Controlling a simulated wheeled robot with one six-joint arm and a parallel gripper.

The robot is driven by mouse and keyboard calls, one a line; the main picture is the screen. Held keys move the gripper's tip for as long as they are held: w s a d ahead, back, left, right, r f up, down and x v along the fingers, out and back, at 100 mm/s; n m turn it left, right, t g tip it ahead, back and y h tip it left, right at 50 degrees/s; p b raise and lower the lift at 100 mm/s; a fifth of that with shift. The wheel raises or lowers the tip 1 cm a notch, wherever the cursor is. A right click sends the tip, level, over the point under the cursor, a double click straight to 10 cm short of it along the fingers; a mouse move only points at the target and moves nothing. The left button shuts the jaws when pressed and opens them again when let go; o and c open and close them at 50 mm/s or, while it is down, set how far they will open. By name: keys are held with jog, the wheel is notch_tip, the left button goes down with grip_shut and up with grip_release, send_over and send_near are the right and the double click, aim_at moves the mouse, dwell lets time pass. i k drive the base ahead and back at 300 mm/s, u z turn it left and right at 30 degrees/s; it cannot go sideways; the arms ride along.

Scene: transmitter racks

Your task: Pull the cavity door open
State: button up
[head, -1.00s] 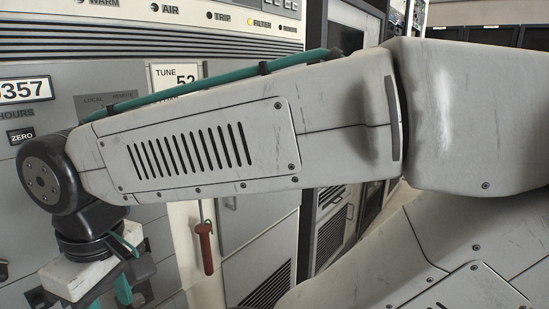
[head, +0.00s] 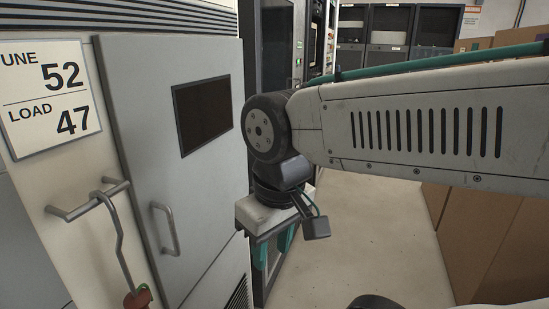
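The cavity door (head: 195,165) is a tall grey panel with a dark window and a grey bar handle (head: 165,228) near its left edge. It looks shut, with a dark seam along its left side. My gripper (head: 272,255) points down to the right of the door, apart from the handle. Its two teal fingers look spread with nothing between them; the tips are partly hard to make out.
A metal hook (head: 118,235) with a red handle hangs from a bar left of the door. A TUNE 52 / LOAD 47 card (head: 48,95) is above it. Clear floor (head: 360,240) lies to the right, with cardboard boxes (head: 490,235) beyond.

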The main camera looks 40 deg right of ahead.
aim_at(175, 104)
jog(key=z, duration=1.25)
jog(key=k, duration=1.05)
jog(key=u, duration=1)
jog(key=i, duration=0.5)
jog(key=z, duration=0.05)
